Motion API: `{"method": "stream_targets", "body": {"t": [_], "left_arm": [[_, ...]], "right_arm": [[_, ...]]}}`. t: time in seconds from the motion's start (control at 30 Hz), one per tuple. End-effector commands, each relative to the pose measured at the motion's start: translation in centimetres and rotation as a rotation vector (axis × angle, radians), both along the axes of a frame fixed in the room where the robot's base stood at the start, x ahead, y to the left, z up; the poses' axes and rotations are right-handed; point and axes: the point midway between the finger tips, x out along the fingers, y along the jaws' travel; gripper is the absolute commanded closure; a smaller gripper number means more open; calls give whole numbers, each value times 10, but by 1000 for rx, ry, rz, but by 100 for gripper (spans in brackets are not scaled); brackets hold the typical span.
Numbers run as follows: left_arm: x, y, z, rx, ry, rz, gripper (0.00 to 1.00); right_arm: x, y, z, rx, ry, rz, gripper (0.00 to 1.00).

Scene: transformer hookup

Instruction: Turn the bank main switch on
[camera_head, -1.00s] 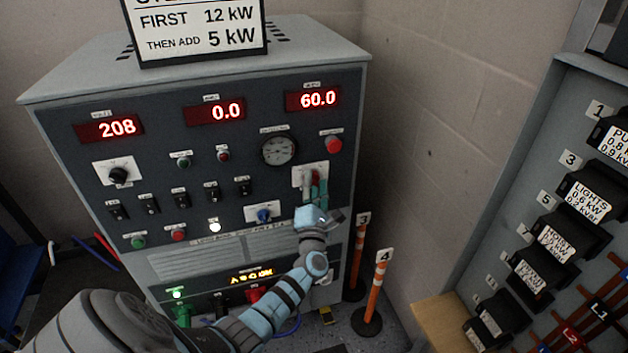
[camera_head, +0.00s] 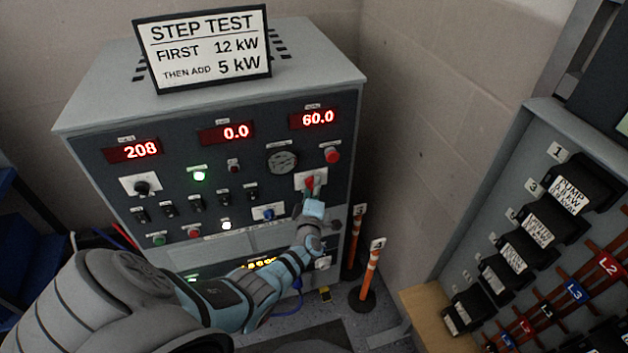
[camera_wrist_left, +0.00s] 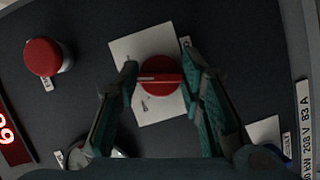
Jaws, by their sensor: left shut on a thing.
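The bank main switch is a red rotary knob (camera_head: 311,184) on a white plate at the right of the grey cabinet's dark panel. In the left wrist view the red knob (camera_wrist_left: 160,76) shows close up, with a pale line across it. My left gripper (camera_head: 314,196) is at the knob, its arm reaching in from the lower left. In the left wrist view its two teal fingers (camera_wrist_left: 160,70) stand on either side of the knob, shut on it. The fingers partly hide the white plate. A green lamp (camera_head: 199,175) on the panel is lit. My right gripper is out of view.
Orange-striped posts (camera_head: 370,270) stand beside the cabinet. A breaker panel (camera_head: 562,130) is at the right.

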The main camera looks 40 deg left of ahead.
Motion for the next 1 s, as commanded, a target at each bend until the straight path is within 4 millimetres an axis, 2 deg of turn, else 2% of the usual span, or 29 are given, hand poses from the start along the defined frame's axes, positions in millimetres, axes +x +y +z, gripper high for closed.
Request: {"method": "stream_targets", "body": {"t": [0.03,0.1,0.3,0.6,1.0], "left_arm": [[0,-1,5,19,38,0,93],[0,-1,4,56,90,0,93],[0,-1,2,150,224,0,93],[0,-1,0,244,357,-1,93],[0,-1,0,277,404,0,93]], "right_arm": [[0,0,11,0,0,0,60],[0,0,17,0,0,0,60],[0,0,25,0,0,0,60],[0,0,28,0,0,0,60],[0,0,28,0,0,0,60]]}}
